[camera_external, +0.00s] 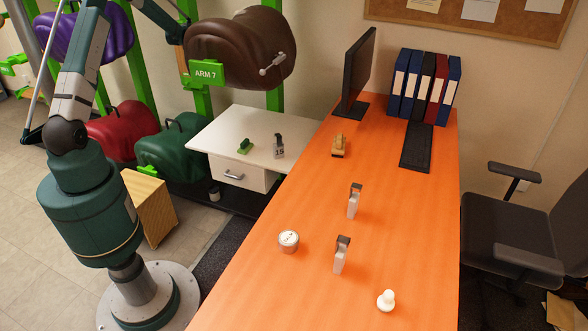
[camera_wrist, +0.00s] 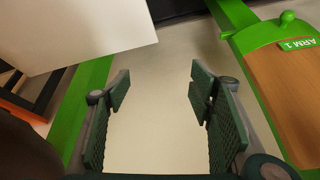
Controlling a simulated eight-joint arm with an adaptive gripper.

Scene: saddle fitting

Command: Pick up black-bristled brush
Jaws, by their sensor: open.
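Two brush-like items show in the external view. A small wooden, tan-coloured brush (camera_external: 339,147) lies on the orange desk, left of the keyboard. A small green brush-like item (camera_external: 246,145) lies on the white cabinet top. Both are too small for me to tell the bristle colour. My gripper (camera_wrist: 157,90) is open and empty in the wrist view, with bare pale floor or wall between its fingers. No brush shows in the wrist view. In the external view my arm reaches up at the top left, and the gripper cannot be made out there.
The orange desk (camera_external: 262,285) holds two grey-and-black upright items, a round tin (camera_external: 288,241), a white knobbed piece (camera_external: 386,300), a monitor (camera_external: 357,72) and binders. The white cabinet (camera_external: 228,135) adjoins it. A brown saddle (camera_external: 240,45) on green posts stands near my arm.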

